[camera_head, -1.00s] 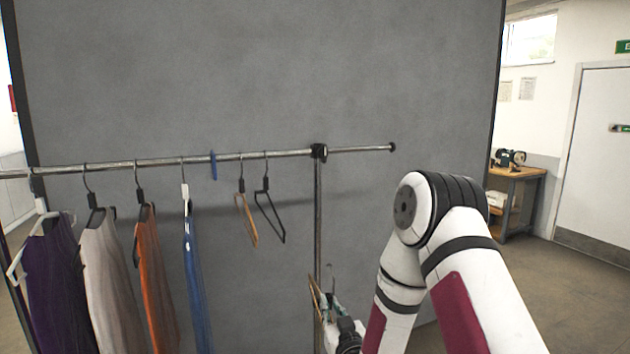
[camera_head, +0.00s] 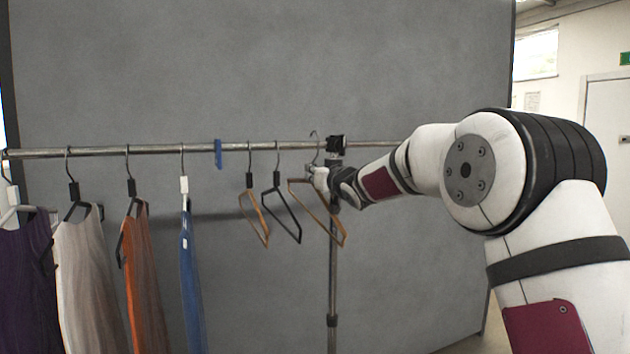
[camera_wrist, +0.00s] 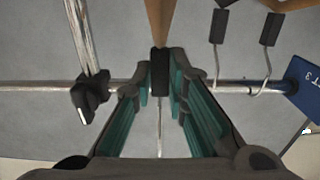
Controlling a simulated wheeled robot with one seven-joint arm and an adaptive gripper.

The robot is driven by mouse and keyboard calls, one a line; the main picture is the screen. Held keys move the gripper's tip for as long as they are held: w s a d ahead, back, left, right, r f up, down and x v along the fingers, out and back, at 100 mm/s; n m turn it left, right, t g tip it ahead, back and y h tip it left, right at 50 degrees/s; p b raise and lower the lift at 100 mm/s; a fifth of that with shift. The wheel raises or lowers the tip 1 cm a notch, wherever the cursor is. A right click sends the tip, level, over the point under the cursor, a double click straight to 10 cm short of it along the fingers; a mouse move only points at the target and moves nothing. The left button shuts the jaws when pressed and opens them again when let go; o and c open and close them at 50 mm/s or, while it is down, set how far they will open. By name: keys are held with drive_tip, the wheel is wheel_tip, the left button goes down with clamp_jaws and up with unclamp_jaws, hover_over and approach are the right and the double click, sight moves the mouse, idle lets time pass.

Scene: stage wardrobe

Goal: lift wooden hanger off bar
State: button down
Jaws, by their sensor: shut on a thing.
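My gripper (camera_head: 317,173) is beside the bar (camera_head: 100,152), just left of the upright post. It is shut on the black neck of a wooden hanger (camera_head: 318,215), whose tan body tilts down to the right. In the wrist view the fingers (camera_wrist: 160,75) clasp that neck, and the wooden body (camera_wrist: 160,20) runs to the top edge. The held hanger's hook rises above the bar in the head view; I cannot tell whether it touches the bar. Another wooden hanger (camera_head: 255,222) hangs on the bar to the left.
A black hanger (camera_head: 282,212) hangs between the two wooden ones. A blue marker (camera_head: 218,154) sits on the bar. Several garments hang farther left, the blue one (camera_head: 190,270) nearest. The post (camera_head: 333,285) with its black clamp (camera_wrist: 90,95) is close to my gripper.

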drive_tip(key=shift+r, duration=0.35)
drive_tip(key=shift+s+d+r, duration=0.1)
drive_tip(key=shift+s, duration=0.45)
drive_tip(key=p+v, duration=1.1)
drive_tip(key=v, duration=1.5)
drive_tip(key=shift+s+d+p, duration=0.2)
drive_tip(key=shift+s+p, duration=0.2)
